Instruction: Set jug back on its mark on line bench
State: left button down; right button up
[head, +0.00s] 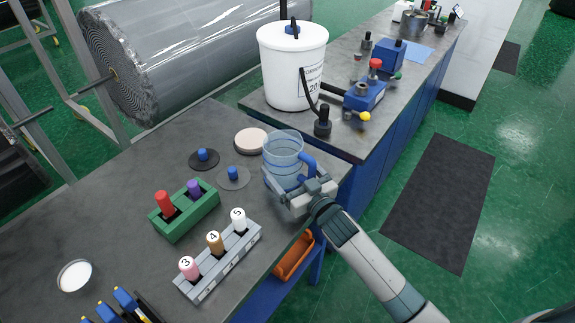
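The jug (284,146) is clear and blue-tinted with a blue handle on its right side. It stands upright near the right edge of the near grey bench (110,220). My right gripper (298,190) is at the jug's lower front and handle, with finger parts on both sides. Whether the fingers are closed on the jug, and whether its base touches the bench, I cannot tell. A pale round disc (251,141) lies just left of the jug; I cannot tell whether it is the mark. A white round piece (74,275) lies at the bench's left. My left gripper is not in view.
A green block (184,213) with red and purple pegs and a grey rack (219,263) with numbered pegs stand in front. Two discs with blue knobs (203,158) (233,175) lie left of the jug. A white bucket (291,70) stands behind, beside blue fittings.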

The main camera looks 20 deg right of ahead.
jog(key=shift+f, duration=0.1)
jog(key=o, duration=1.6)
jog(key=shift+o, duration=0.2)
jog(key=shift+s+d, duration=0.15)
jog(key=shift+s, duration=0.25)
jog(key=b+v, duration=0.1)
jog(key=v, duration=0.2)
jog(key=b+v, duration=0.1)
jog(key=v, duration=0.3)
jog(key=b+v, duration=0.1)
jog(key=v, duration=0.3)
jog(key=shift+s+r, duration=0.1)
jog(key=shift+r, duration=0.15)
